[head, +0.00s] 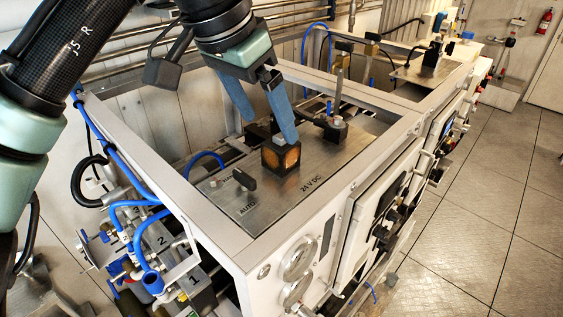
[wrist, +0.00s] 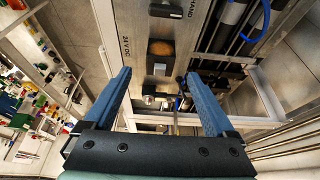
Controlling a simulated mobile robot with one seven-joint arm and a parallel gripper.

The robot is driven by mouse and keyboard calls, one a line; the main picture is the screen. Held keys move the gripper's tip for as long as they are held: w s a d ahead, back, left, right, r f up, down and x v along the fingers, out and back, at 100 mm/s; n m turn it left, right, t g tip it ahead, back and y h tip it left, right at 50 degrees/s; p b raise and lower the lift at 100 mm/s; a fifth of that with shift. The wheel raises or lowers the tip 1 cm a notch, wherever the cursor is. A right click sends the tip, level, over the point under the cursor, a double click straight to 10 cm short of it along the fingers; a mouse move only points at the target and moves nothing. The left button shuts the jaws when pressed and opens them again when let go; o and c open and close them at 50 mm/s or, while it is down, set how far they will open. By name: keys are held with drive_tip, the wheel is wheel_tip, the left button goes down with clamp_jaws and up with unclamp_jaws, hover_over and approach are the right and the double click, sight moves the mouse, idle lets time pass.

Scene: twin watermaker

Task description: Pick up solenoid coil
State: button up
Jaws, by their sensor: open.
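A black block with a copper-orange face (head: 281,158), which looks like the solenoid coil, sits on the metal panel marked 24 V DC (head: 320,168). In the wrist view the block (wrist: 160,48) shows beyond the fingertips, roughly in line with the gap between them. My gripper (head: 267,128) has two blue fingers, spread apart and empty. In the head view one fingertip overlaps the top of the block; I cannot tell whether they touch. The wrist view shows both fingers (wrist: 156,74) wide apart.
A black switch (head: 244,179) marked AUTO stands left of the block. A dark fitting with a silver top (head: 334,128) stands to its right and behind. The white frame rail (head: 365,142) borders the panel. Blue hoses (head: 203,158) lie at the left.

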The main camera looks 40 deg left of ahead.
sight(277, 139)
drive_tip(key=b+x, duration=0.4)
drive_tip(key=x, duration=0.4)
drive_tip(key=shift+w+b, duration=0.15)
drive_tip(key=shift+b, duration=0.2)
drive_tip(key=shift+r, duration=0.1)
clamp_jaws()
